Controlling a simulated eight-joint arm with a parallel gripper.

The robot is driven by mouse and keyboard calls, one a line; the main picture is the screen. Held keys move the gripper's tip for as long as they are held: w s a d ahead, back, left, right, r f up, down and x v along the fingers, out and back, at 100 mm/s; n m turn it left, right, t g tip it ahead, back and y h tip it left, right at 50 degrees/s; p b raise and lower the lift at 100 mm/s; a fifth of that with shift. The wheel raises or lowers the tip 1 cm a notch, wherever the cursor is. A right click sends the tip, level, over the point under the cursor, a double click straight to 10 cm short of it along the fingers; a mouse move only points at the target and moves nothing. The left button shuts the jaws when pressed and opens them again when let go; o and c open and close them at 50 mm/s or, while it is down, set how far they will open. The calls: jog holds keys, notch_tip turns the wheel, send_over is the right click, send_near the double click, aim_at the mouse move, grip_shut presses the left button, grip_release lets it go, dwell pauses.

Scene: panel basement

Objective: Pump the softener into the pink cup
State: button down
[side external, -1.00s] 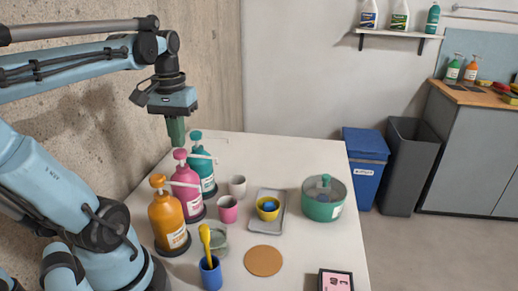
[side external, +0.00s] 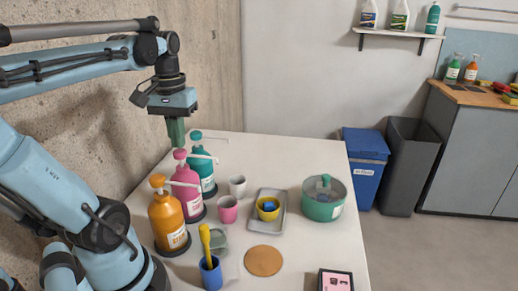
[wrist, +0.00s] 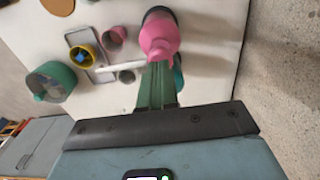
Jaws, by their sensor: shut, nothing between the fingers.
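Three pump bottles stand in a row at the table's left: orange (side external: 167,222), pink (side external: 187,190) and teal (side external: 203,172). Their labels are too small to read, so I cannot tell which is the softener. The pink cup (side external: 228,209) stands upright to the right of the pink bottle. My gripper (side external: 176,142) points down with its green fingers shut and empty, close above the pink bottle's pump head; I cannot tell whether they touch. In the wrist view the fingers (wrist: 157,88) overlap the pink bottle (wrist: 160,35), partly hiding its top. The pink cup (wrist: 115,37) shows there too.
A white cup (side external: 237,185) stands behind the pink cup. A grey tray (side external: 277,224) holds a yellow bowl (side external: 267,212). A green lidded pot (side external: 323,205), cork mat (side external: 263,261) and blue cup (side external: 211,276) with a yellow-handled tool stand around.

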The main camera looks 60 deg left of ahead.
jog(key=shift+f, duration=1.2)
jog(key=shift+r, duration=1.5)
jog(key=shift+r, duration=0.1)
jog(key=shift+r, duration=2.9)
jog(key=w+d+f+m+t, duration=0.3)
jog(key=d+f, duration=0.3)
jog(key=d, duration=0.2)
jog(key=w+d+f+m+t, duration=0.4)
jog(key=w+d+f+m, duration=0.2)
jog(key=d, duration=0.2)
jog(key=shift+w+d+f, duration=0.25)
jog(key=shift+d+f, duration=0.1)
jog(key=shift+f, duration=0.05)
